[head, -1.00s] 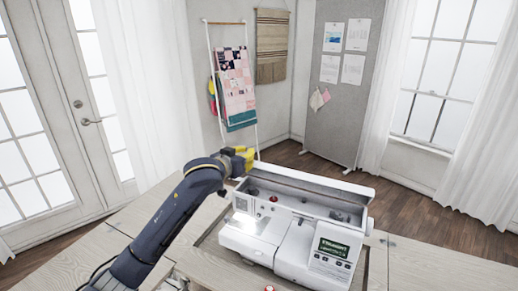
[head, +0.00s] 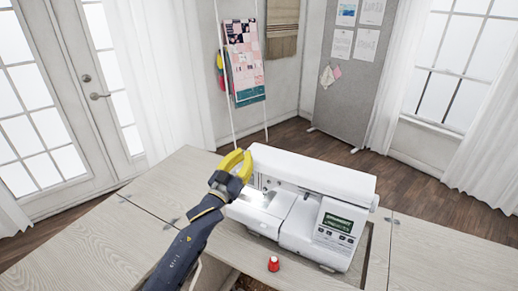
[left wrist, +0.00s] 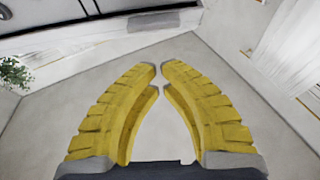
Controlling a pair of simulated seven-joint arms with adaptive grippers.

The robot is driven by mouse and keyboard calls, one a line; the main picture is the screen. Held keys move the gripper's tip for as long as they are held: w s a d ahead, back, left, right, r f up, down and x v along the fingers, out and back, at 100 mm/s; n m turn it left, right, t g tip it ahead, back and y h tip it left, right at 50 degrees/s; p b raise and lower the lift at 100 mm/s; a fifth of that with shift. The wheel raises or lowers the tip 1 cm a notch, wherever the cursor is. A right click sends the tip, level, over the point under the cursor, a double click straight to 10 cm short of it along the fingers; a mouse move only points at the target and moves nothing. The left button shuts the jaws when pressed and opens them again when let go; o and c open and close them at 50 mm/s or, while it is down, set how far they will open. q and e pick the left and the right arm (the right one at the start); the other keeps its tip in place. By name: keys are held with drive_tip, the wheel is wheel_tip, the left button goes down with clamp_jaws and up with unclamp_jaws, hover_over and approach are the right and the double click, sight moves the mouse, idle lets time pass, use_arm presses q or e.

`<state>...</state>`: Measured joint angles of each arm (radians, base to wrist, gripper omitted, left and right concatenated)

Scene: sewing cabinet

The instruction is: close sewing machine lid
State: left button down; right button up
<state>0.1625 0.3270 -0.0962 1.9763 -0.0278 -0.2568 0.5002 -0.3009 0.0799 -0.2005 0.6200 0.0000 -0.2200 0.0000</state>
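The white sewing machine (head: 300,225) sits in the cabinet's cut-out, right of centre in the head view. Its white lid (head: 320,176) lies down over the top, and the compartment under it is hidden. My left gripper (head: 238,155) is at the machine's left end, its yellow fingers pointing up beside the lid's left end. I cannot tell whether it touches the lid. In the left wrist view the left gripper (left wrist: 159,67) has its curved fingers' tips almost together, with nothing between them. My right gripper is not in view.
A small red object (head: 273,264) stands on the cabinet top (head: 440,255) in front of the machine. The wooden top is clear to the left and right. Behind are a quilt ladder (head: 243,60) and a grey pinboard (head: 350,80).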

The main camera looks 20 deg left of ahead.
use_arm(q)
drive_tip(key=shift+s+f, duration=0.2)
drive_tip(key=shift+f, duration=0.55)
drive_tip(key=shift+s+f, duration=0.25)
drive_tip(key=shift+f, duration=0.45)
drive_tip(key=shift+s+f, duration=0.2)
drive_tip(key=shift+f, duration=0.55)
drive_tip(key=shift+f, duration=0.25)
